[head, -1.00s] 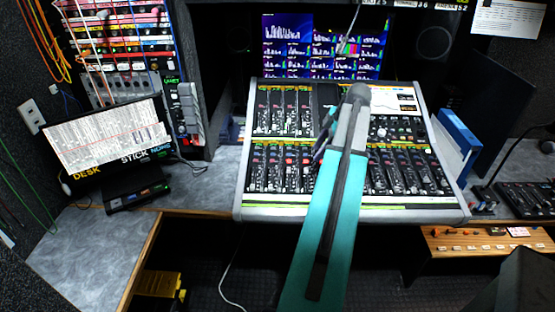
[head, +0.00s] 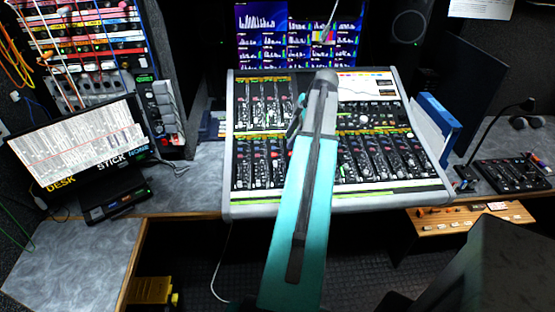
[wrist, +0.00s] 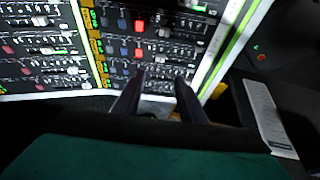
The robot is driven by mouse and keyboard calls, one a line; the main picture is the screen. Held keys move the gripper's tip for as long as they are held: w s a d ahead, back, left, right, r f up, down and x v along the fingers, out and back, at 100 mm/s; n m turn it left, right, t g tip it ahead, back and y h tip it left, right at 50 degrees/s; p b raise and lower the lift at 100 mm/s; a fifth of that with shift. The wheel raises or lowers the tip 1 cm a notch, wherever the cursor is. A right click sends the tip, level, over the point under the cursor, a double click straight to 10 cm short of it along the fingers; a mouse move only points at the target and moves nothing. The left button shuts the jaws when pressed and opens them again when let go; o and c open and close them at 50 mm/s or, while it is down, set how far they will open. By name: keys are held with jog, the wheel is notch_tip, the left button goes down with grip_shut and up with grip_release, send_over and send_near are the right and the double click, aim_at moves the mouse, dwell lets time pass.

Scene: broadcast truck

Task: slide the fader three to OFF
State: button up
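The mixing console (head: 340,202) stands on the desk, with two banks of narrow fader strips (head: 262,163). I cannot tell which strip is fader three, as no number is readable and my arm covers the middle of the console. My gripper (head: 297,118) shows as dark fingers beside the arm's end, over the left-centre of the console. In the wrist view my gripper (wrist: 157,95) has its two dark fingers apart, with nothing between them. The tips are over or near strips with coloured caps and pale sliders (wrist: 160,72); contact cannot be told.
Monitors (head: 300,35) stand behind the console. A laptop-like screen (head: 80,148) is on the left desk, and a blue binder (head: 437,122) is right of the console. A smaller black control panel (head: 515,175) lies at the far right. The left desk front (head: 75,255) is clear.

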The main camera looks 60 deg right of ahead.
aim_at(275, 163)
jog(key=shift+p+x, duration=1.9)
jog(key=shift+x, duration=4.7)
grip_shut()
